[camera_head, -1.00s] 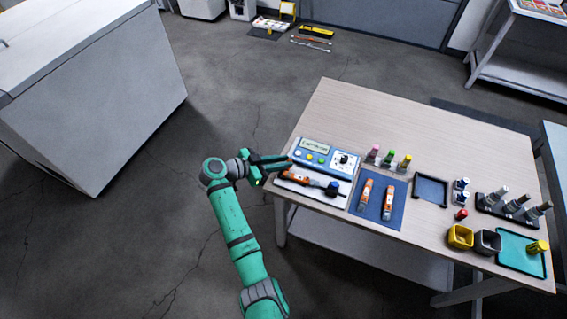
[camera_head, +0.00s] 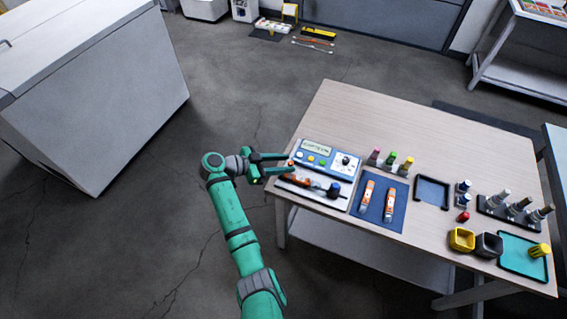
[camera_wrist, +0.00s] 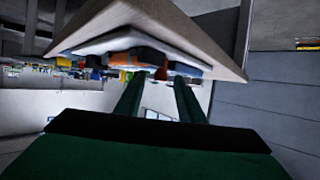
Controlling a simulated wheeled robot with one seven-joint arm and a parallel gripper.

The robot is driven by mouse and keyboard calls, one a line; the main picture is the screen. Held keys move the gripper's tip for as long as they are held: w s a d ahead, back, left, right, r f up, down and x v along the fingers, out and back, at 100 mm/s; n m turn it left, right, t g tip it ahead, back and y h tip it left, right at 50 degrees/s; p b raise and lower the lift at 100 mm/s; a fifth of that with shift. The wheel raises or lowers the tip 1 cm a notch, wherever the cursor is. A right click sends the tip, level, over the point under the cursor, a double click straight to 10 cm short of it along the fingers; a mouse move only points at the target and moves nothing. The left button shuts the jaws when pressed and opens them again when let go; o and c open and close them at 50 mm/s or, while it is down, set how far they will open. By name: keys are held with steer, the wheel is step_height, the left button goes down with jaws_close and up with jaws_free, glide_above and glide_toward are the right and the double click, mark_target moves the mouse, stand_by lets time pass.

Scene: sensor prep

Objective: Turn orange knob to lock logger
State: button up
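The logger (camera_head: 325,160) is a blue and white box on the table's left end, with a display, coloured buttons and a dial. A small orange knob (camera_head: 291,163) shows at its left side, between my fingertips in the head view. My gripper (camera_head: 290,162) is open, its two fingers pointing right at the table's left edge. In the wrist view, an orange piece (camera_wrist: 161,70) lies ahead between the open fingers (camera_wrist: 158,85). I cannot tell whether either finger touches the knob.
An orange and black tool (camera_head: 308,183) lies on a white tray just in front of the logger. A blue mat (camera_head: 380,205) with two orange-white tools is to its right. Bottles, bins and trays stand farther right. The table's (camera_head: 400,125) back part is clear.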

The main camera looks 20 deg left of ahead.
steer(key=v, duration=1.1)
steer(key=shift+w, duration=0.1)
stand_by(0.4)
